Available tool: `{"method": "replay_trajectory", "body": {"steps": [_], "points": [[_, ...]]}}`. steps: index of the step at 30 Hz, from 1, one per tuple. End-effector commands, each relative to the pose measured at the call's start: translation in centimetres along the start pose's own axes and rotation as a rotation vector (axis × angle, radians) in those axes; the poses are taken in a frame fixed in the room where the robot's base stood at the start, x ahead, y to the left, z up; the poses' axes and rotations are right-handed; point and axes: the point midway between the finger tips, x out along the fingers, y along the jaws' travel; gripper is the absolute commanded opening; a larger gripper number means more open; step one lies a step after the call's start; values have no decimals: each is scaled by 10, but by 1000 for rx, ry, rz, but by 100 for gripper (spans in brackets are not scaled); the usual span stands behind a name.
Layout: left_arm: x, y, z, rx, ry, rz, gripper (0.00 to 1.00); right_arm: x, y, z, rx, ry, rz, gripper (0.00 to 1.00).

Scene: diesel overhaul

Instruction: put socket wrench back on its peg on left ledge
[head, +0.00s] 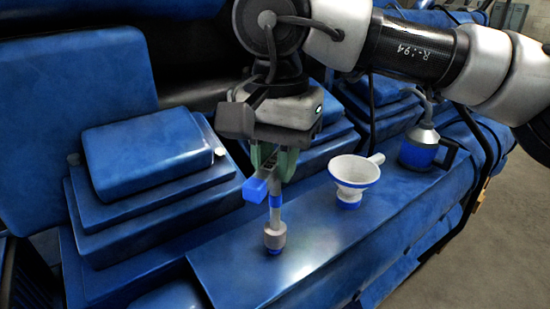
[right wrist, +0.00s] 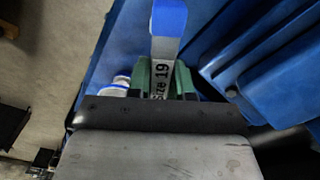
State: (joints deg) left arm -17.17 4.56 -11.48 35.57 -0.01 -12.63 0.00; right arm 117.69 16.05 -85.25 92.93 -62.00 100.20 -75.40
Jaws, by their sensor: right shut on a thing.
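The socket wrench (head: 276,215) has a blue handle end, a grey shaft with a blue band and a grey socket at its foot. My right gripper (head: 274,168) is shut on its upper part and holds it upright over the blue ledge (head: 330,240). A small blue piece, which may be the peg (head: 273,251), shows right under the socket. I cannot tell whether the socket sits over it or just above it. In the right wrist view the wrench (right wrist: 162,80) reads "Size 19" between the green fingers (right wrist: 160,78). My left gripper is not in view.
A white funnel (head: 354,172) stands on the ledge to the right of the wrench. A blue and grey oil can (head: 419,148) stands farther right. Stepped blue engine blocks (head: 150,165) rise behind and left. The front part of the ledge is clear.

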Motion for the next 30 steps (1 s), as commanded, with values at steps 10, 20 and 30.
{"method": "replay_trajectory", "body": {"steps": [10,20,30], "points": [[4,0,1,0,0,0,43,4,0,0,0,0,-1,0],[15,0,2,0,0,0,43,18,0,0,1,1,-1,0],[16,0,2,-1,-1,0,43,20,0,0,1,1,-1,51]]}}
